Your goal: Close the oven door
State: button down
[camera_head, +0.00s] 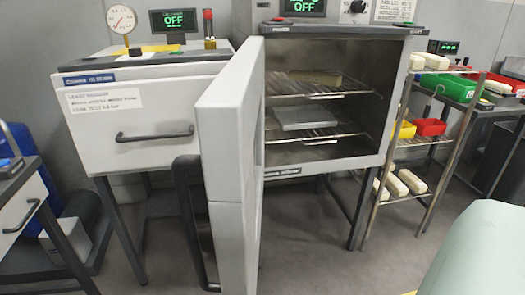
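The oven (384,160) stands at the centre right with its cavity in full view. Its thick grey door (238,170) is hinged at the cavity's left side and stands wide open, swung out towards me. The door's dark handle (188,220) shows at the left of the door, on its outer face. Inside are two wire racks, with a grey flat block (305,118) on the lower one. My gripper is not in view.
A second, closed white unit (150,115) with a black handle stands left of the door. A shelf rack (440,140) with coloured bins is close to the oven's right. A pale green rounded surface (478,255) fills the lower right corner. Grey floor (320,250) is clear before the oven.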

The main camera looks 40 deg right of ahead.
aim_at(229, 115)
jog(key=i+j+z, duration=0.15)
jog(key=z, duration=0.3)
jog(key=i+j+z, duration=0.1)
jog(key=j+z, duration=0.15)
jog(key=z, duration=0.15)
jog(key=i+j+z, duration=0.1)
jog(key=j+z, duration=0.15)
jog(key=z, duration=0.2)
jog(key=i+j+z, duration=0.1)
jog(key=j+z, duration=0.7)
jog(key=j, duration=0.15)
jog(key=k+l+u, duration=0.25)
jog(key=u, duration=0.2)
jog(key=k+l+u, duration=0.25)
jog(key=u, duration=0.25)
jog(key=k+j, duration=0.05)
